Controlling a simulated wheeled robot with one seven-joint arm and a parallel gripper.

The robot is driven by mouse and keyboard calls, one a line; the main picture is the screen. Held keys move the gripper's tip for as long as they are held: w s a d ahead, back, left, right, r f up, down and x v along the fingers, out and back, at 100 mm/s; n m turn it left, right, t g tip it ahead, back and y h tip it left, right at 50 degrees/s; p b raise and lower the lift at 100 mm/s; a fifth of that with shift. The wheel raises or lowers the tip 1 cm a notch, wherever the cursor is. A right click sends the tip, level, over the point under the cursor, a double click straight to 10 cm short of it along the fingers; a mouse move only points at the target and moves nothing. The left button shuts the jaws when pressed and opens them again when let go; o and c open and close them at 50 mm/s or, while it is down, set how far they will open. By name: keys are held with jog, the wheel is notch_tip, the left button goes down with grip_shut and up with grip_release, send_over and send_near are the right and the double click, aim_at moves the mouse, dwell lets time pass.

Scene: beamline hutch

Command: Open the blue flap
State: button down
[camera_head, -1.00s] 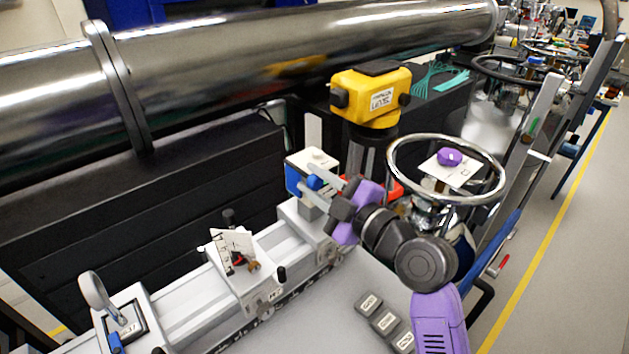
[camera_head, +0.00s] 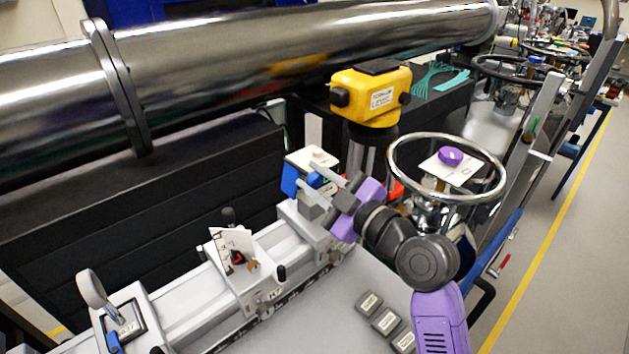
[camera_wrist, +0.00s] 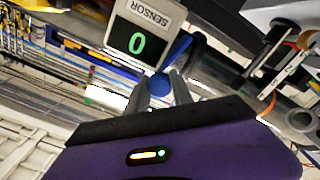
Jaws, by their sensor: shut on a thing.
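The blue flap (camera_head: 289,181) is on a small white sensor box (camera_head: 312,158) at the end of the rail. It stands swung out from the box front. In the wrist view the blue flap (camera_wrist: 181,48) shows nearly edge-on beside the uncovered sensor display (camera_wrist: 137,42), which reads a green 0. My gripper (camera_head: 311,179) is shut on the flap's round blue knob, which shows between the fingertips in the wrist view (camera_wrist: 160,87). The flap's hinge is not clear.
A yellow level instrument (camera_head: 370,95) stands behind my gripper. A chrome handwheel (camera_head: 447,140) is close to the right of my arm. A white card on a mount (camera_head: 233,247) and a round mirror-like disc (camera_head: 94,289) stand along the rail to the left.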

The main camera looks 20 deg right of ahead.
jog(key=shift+f, duration=0.1)
jog(key=c, duration=1.1)
grip_release()
jog(key=shift+s, duration=0.1)
jog(key=shift+b+v, duration=1.1)
jog(key=shift+v, duration=2.75)
